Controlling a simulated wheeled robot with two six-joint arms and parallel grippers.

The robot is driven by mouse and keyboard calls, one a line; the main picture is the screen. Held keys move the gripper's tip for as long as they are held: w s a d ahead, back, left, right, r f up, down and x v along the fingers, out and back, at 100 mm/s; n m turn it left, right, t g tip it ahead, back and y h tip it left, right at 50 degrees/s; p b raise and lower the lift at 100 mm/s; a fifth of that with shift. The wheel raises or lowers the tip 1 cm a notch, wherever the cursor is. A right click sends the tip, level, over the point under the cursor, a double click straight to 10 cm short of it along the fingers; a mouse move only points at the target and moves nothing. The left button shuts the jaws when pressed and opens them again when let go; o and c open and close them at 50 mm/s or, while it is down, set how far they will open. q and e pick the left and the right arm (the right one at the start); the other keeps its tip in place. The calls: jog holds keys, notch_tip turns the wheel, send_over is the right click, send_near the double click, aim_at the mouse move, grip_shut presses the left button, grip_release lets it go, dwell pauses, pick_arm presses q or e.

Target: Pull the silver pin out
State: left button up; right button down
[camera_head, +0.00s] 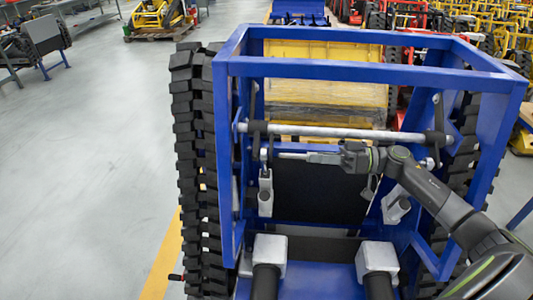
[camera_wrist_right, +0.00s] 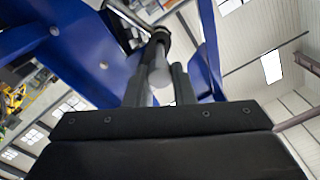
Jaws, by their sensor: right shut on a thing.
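My right gripper (camera_head: 328,158) reaches in from the right, inside the blue frame, with its fingers pointing left. It is shut on the silver pin (camera_head: 293,156), a thin light rod that sticks out leftward past the fingertips. In the right wrist view the pin (camera_wrist_right: 158,74) shows as a pale round rod between the two dark fingers (camera_wrist_right: 159,85). A black collar (camera_wrist_right: 158,38) shows beyond it. I cannot tell whether the pin still sits in a hole. My left gripper does not show.
A blue frame (camera_head: 380,69) surrounds the arm on top and both sides. A grey crossbar (camera_head: 340,132) runs just above the gripper. Black tracks (camera_head: 190,130) flank the carrier. A yellow carrier (camera_head: 325,56) stands behind. The floor (camera_head: 90,170) at left is clear.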

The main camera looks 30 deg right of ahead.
jog(key=v, duration=0.3)
jog(key=shift+s+d+p, duration=0.15)
jog(key=shift+d+p, duration=0.05)
jog(key=shift+p, duration=0.2)
jog(key=c, duration=1.9)
grip_release()
jog(key=shift+c, duration=1.4)
